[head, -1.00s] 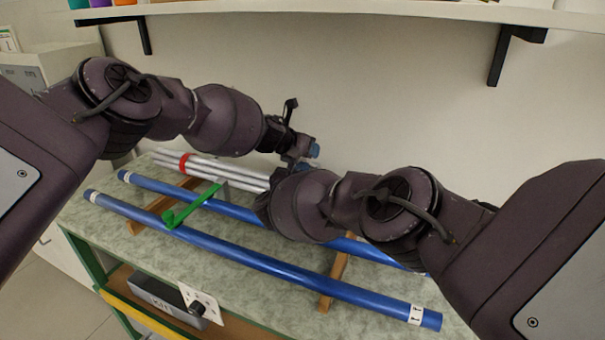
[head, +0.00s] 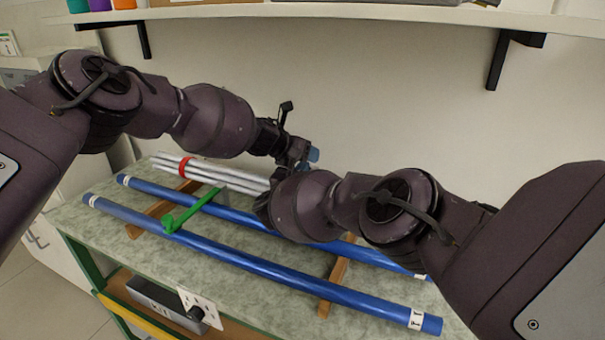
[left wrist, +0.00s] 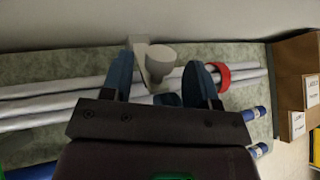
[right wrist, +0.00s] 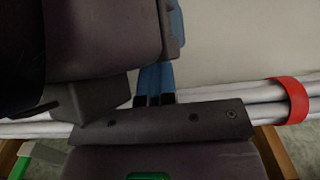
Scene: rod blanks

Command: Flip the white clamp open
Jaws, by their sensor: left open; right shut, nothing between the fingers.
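The white clamp (left wrist: 158,62) shows as a pale grey-white piece with a round knob in the left wrist view, at the silvery rods (left wrist: 60,98). My left gripper (left wrist: 161,82) is open, with one blue finger on each side of the knob. I cannot tell whether the fingers touch it. In the head view my left gripper (head: 303,160) is above the far rods, and the clamp is hidden there by my grippers and arm. My right gripper (right wrist: 155,82) is shut and empty, its blue fingers together over the rods, close to my left gripper. The clamp cannot be made out in the right wrist view.
A red band (head: 186,167) circles the rods. Two blue tubes (head: 260,266) lie on wooden supports (head: 333,285) on the green worktop, with a green lever piece (head: 190,212) across them. A wall stands close behind, with a shelf (head: 330,12) above.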

